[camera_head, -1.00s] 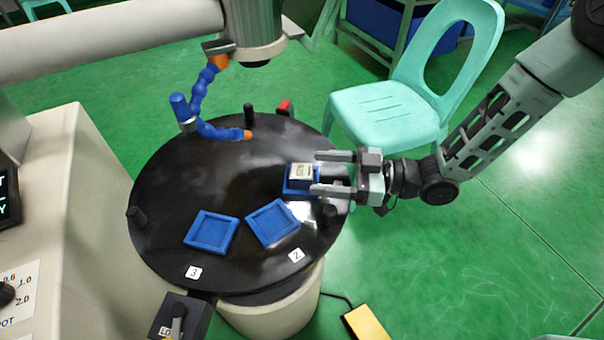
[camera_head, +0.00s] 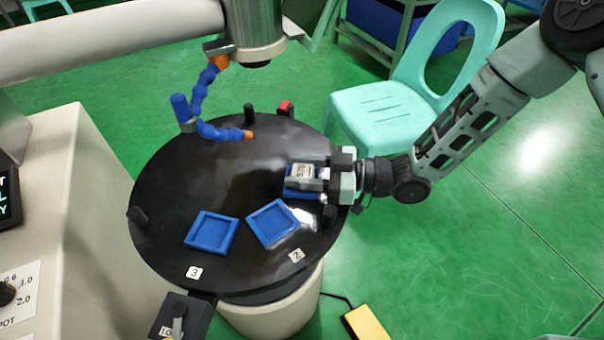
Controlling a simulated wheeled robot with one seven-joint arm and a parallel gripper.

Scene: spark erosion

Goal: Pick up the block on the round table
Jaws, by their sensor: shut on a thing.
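The block (camera_head: 302,171) is small and pale with dark marks on its top. It sits at a blue square tray (camera_head: 291,191) on the right side of the black round table (camera_head: 185,170). My gripper (camera_head: 305,174) reaches in from the right, its two fingers on either side of the block and shut on it. The fingers and gripper body hide part of the tray and the block's sides. I cannot tell whether the block is clear of the tray.
Two empty blue trays, one by label 3 (camera_head: 211,231) and one by label 2 (camera_head: 273,223), lie at the table's front. A blue jointed hose (camera_head: 198,100) and machine head (camera_head: 252,30) hang above the back. A mint chair (camera_head: 385,115) stands behind right.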

